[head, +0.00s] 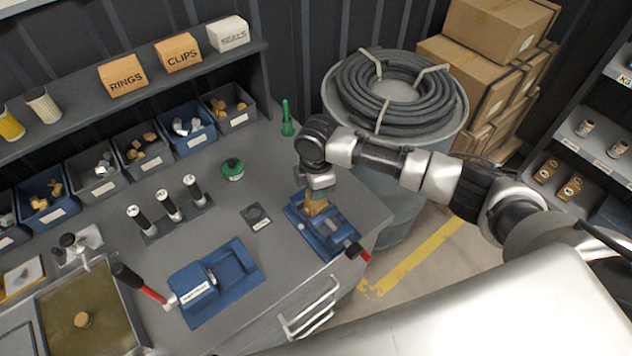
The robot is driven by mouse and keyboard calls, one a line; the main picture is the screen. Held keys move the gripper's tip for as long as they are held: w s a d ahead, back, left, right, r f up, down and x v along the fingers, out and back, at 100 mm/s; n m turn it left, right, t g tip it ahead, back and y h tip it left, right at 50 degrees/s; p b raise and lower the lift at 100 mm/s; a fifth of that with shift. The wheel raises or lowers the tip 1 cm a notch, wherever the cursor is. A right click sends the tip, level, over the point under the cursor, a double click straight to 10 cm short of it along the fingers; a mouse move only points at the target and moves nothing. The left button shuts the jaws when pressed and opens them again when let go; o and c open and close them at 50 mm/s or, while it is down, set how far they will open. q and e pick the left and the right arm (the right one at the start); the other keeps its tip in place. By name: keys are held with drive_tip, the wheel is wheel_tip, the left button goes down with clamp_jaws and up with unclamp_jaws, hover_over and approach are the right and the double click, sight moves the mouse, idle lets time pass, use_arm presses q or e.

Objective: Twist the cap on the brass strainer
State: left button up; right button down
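A brass piece (316,208), apparently the strainer, sits in the blue vise (338,236) near the right front edge of the bench. My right gripper (318,186) comes in from the right and points down directly over the top of the brass piece. The gripper hides that top, so I cannot make out the cap, whether the fingers touch it, or whether they are open or shut. My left gripper is not in view.
Black-handled tools (168,206), a green tin (233,168) and a green bottle (287,120) stand behind. Bins line the back. A hose drum (395,90) stands right of the bench.

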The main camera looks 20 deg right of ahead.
drive_tip(key=shift+r+m+p, duration=0.1)
drive_tip(key=shift+m+p, duration=0.45)
drive_tip(key=shift+m, duration=0.15)
drive_tip(key=shift+m+p, duration=0.6)
drive_tip(key=shift+p, duration=0.05)
drive_tip(key=shift+m+p, duration=0.4)
drive_tip(key=shift+m, duration=1.8)
